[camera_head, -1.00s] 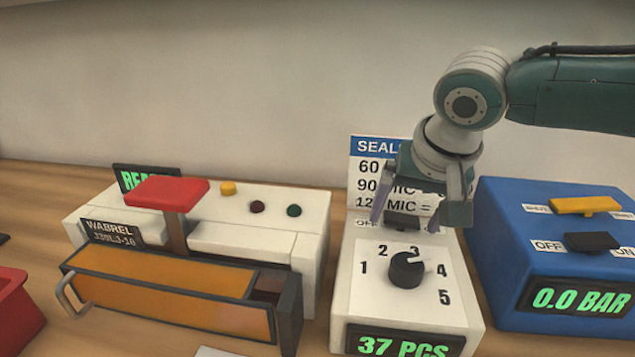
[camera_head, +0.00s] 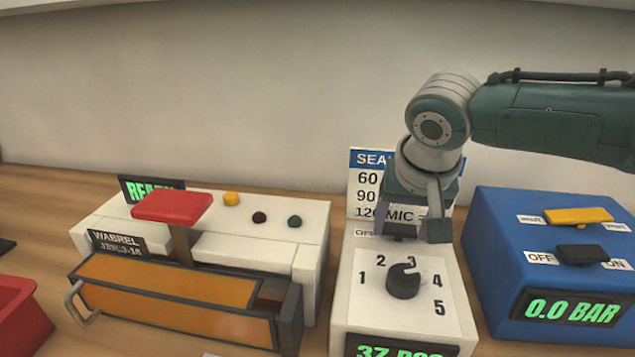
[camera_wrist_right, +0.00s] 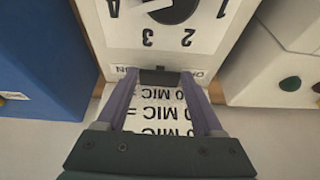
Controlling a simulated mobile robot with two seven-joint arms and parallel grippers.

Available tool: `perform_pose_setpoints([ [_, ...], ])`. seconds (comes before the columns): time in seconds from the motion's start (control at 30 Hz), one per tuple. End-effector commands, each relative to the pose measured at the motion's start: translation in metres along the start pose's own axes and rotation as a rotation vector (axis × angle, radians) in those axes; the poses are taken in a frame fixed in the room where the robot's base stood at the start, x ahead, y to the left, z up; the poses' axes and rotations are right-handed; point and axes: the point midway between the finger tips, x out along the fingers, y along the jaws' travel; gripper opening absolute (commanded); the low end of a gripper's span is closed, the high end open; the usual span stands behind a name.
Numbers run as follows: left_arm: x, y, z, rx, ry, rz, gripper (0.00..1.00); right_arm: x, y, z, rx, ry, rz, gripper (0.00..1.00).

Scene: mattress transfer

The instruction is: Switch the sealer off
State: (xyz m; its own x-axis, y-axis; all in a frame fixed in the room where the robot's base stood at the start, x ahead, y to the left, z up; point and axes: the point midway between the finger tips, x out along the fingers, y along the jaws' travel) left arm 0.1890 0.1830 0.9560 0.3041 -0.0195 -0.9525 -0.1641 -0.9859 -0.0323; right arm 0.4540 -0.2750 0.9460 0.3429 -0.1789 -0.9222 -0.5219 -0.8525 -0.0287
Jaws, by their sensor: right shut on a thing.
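The sealer is a white box (camera_head: 352,300) with a black dial (camera_head: 403,283) numbered 1 to 5 and a green readout at the front. Its small black switch (camera_head: 399,231) is at the back of the top face, with an OFF label to its left in the head view. My right gripper (camera_head: 408,238) reaches down from above and is shut on the switch. In the right wrist view the switch (camera_wrist_right: 160,77) sits between the two fingertips, between the labels. Which way the switch is set I cannot tell. My left gripper is not in view.
A white machine (camera_head: 310,235) with a red lever (camera_head: 172,206) and orange drawer (camera_head: 165,290) stands left. A blue box (camera_head: 490,250) reading 0.0 BAR stands close on the right. A sign (camera_head: 362,185) stands behind the switch. A red bin (camera_head: 25,325) is far left.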

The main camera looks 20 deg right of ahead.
Motion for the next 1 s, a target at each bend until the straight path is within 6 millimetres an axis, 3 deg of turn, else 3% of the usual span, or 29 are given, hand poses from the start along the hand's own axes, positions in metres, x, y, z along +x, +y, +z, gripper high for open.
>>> perform_pose_setpoints([
  [0.07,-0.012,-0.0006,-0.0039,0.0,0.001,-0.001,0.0,-0.0032,-0.0024,0.0013,-0.017,-0.007,0.047,0.13],
  [0.3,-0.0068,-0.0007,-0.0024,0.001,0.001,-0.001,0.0,0.0006,-0.0044,0.0024,-0.063,-0.006,0.153,0.13],
  [0.57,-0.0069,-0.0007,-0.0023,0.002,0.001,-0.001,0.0,0.0002,-0.0038,0.0023,-0.065,-0.005,0.157,0.13],
  [0.6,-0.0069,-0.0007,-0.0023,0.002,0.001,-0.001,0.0,0.0002,-0.0038,0.0023,-0.065,-0.005,0.157,0.71],
  [0.83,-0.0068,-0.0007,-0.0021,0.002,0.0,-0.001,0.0,0.0002,-0.004,0.0024,-0.064,-0.006,0.156,0.97],
  [1.0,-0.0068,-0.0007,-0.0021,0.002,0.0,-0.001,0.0,0.0002,-0.0041,0.0024,-0.064,-0.006,0.155,0.99],
])
